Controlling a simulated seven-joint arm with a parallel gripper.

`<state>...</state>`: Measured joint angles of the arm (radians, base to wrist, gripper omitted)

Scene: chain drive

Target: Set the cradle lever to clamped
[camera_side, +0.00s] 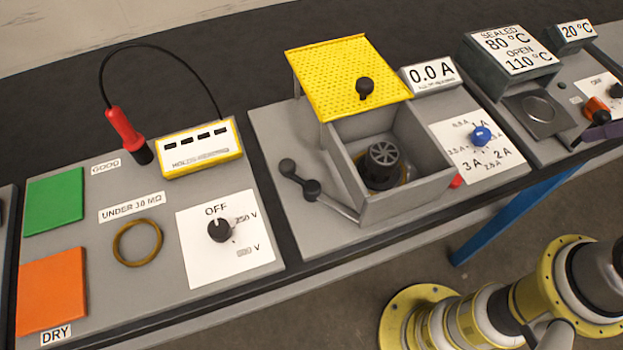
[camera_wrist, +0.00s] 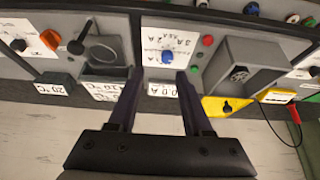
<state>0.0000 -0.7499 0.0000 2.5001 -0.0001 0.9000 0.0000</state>
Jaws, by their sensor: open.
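A lever (camera_side: 312,188) with black ball knobs and a grey arm stands at the left side of an open grey box (camera_side: 420,185) in the side view. It leans up and away to the left from the box's front left corner. No clamped mark is readable beside it. A dark round slotted part (camera_side: 383,158) sits inside the box and also shows in the wrist view (camera_wrist: 238,73). I cannot make out the lever in the wrist view. My gripper (camera_wrist: 163,72) is open and empty over the panel with the blue knob (camera_wrist: 168,56), well away from the lever.
A yellow perforated lid (camera_side: 345,75) with a black knob is raised behind the box. The 0.0 A display (camera_side: 431,74) stands beside it. A yellow meter (camera_side: 200,148) with a red probe (camera_side: 125,130) is on the left panel. An orange-and-black control (camera_side: 596,107) stands at far right.

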